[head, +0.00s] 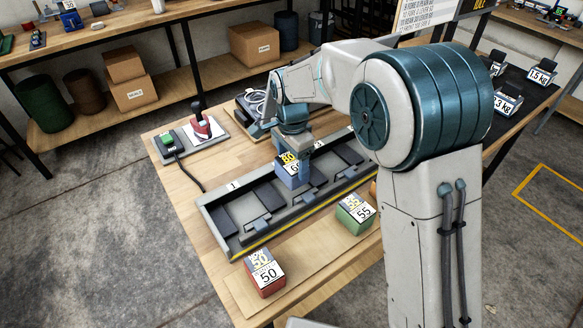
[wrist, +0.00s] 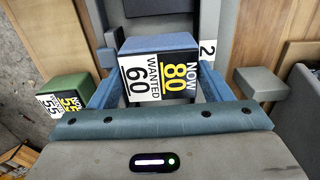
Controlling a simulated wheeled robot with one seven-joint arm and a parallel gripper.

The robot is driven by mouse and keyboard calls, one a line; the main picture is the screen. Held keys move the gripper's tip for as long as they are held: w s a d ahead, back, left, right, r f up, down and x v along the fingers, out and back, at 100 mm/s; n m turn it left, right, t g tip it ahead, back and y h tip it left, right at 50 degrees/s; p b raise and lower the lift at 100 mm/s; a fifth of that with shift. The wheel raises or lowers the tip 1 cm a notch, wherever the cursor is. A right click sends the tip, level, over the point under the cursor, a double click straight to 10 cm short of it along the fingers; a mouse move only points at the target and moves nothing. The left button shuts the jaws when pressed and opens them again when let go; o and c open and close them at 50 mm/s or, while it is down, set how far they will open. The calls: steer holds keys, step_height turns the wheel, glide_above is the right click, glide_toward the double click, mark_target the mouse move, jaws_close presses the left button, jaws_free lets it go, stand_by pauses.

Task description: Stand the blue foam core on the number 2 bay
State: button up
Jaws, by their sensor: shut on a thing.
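The blue foam core (head: 288,177) is a block with a label reading NOW 80, WANTED 60. My gripper (head: 297,162) is shut on it from above. In the wrist view the blue core (wrist: 160,45) sits upright between the two fingers of my gripper (wrist: 160,88). The number 2 plate (wrist: 207,49) shows just beside the core, on the grey bay tray (head: 237,246). In the head view the core is at the tray's middle bay. I cannot tell whether its underside touches the bay; the gripper hides the number 2 plate there.
A red block (head: 266,278) marked 50 and a green block (head: 355,216) marked 55 stand on the wooden strip in front of the tray. The number 1 bay (head: 218,219) is empty.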

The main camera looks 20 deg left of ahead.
mark_target(291, 161)
steer(key=shift+f+p, duration=0.3)
steer(key=shift+f, duration=1.7)
steer(key=shift+f, duration=0.15)
steer(key=o, duration=1)
steer(key=shift+d, duration=0.1)
steer(key=shift+w+a+r, duration=0.15)
steer(key=shift+a+r, duration=0.1)
steer(key=shift+r, duration=0.4)
step_height(291, 161, up, 11)
steer(key=shift+d+r+b, duration=0.1)
steer(key=shift+d+b, duration=0.05)
steer(key=shift+b, duration=0.15)
